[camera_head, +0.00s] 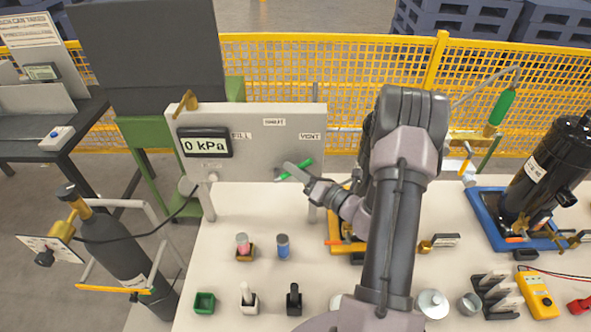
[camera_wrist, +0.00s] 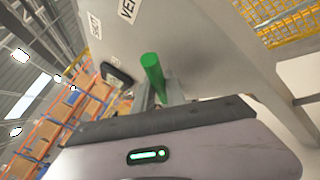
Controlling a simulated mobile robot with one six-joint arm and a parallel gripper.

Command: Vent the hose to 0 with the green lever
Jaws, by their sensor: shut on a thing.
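The green lever (camera_head: 294,170) is on the front of the grey panel (camera_head: 262,120), below the VENT label (camera_head: 310,136). It slants, its right end higher than its left. My gripper (camera_head: 285,172) is at the panel and shut on the lever. In the wrist view the green lever (camera_wrist: 153,75) sticks up from between the fingers, close to the panel face. The display (camera_head: 205,142) at the panel's left reads 0 kPa.
On the white bench stand a blue can (camera_head: 283,247), a red-topped item (camera_head: 243,246) and a green box (camera_head: 204,303). A dark cylinder (camera_head: 115,250) leans at the left. A black compressor (camera_head: 545,175) sits on a blue tray at right. A yellow multimeter (camera_head: 538,296) lies in front.

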